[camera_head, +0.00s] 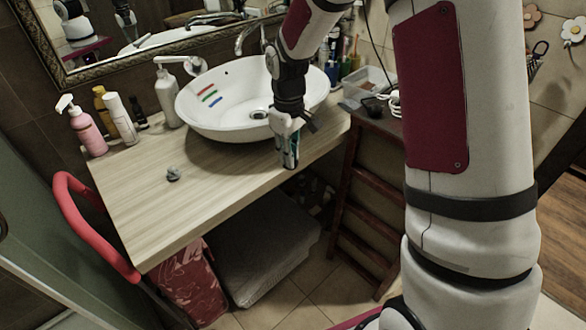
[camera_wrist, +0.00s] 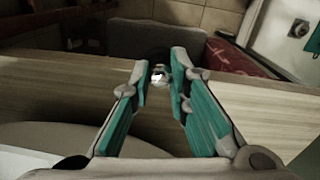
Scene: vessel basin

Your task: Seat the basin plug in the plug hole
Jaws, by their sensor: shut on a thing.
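The white round basin (camera_head: 215,122) stands on the wooden counter, with its plug hole (camera_head: 259,114) showing dark in the bottom. My gripper (camera_head: 290,160) points down at the counter's front edge, outside the basin and to its right front. In the wrist view, the teal-padded fingers (camera_wrist: 160,80) are shut on a small, shiny, metallic thing, which looks like the basin plug (camera_wrist: 160,74). Most of the plug is hidden between the fingertips, and its lower end is hard to make out. In the head view my fingers hide it.
A small grey knob-like object (camera_head: 173,174) lies on the counter (camera_head: 140,215) at left. Pump bottles (camera_head: 88,132) stand behind it. A faucet (camera_head: 248,38) rises behind the basin, under the mirror. A clear tray (camera_head: 366,82) sits to the right. The counter's front left is clear.

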